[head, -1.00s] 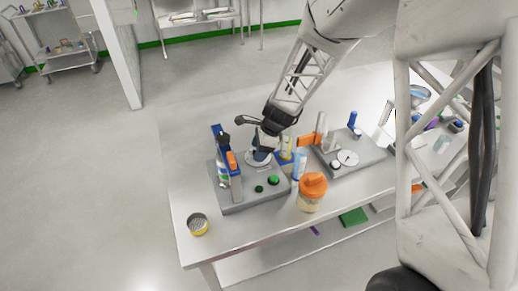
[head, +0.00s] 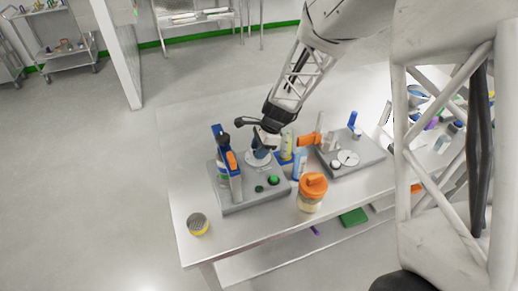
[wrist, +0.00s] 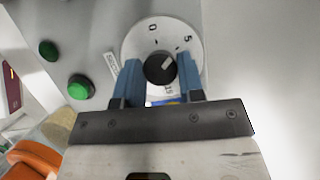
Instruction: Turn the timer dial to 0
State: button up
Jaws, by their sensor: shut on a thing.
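The timer dial is a black knob (wrist: 159,68) with a white pointer line, set on a round white scale (wrist: 134,42). The pointer points up and right, roughly toward the 5 mark, away from the 0 at the top. A 15 mark shows below the knob. My gripper (wrist: 160,66) has its blue fingers on both sides of the knob and is shut on it. In the head view my gripper (head: 261,152) is down over the white scale on the left grey panel (head: 228,199), hiding the knob.
Two green buttons (wrist: 80,87) (wrist: 48,50) are beside the dial. A blue and orange upright item (head: 230,160) stands left on the panel. An orange-lidded jar (head: 312,190) stands in front; a second dial panel (head: 370,160) is to the right.

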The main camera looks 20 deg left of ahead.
jog(key=n, duration=0.2)
jog(key=n+g+h, duration=0.1)
jog(key=n, duration=0.2)
jog(key=shift+w+a+h, duration=0.1)
jog(key=shift+h, duration=0.2)
jog(key=shift+n+g+h, duration=0.4)
jog(key=shift+n+h, duration=0.5)
jog(key=shift+n, duration=1.5)
jog(key=o, duration=0.9)
jog(key=shift+a, duration=0.1)
jog(key=shift+r, duration=0.1)
jog(key=shift+v, duration=3.8)
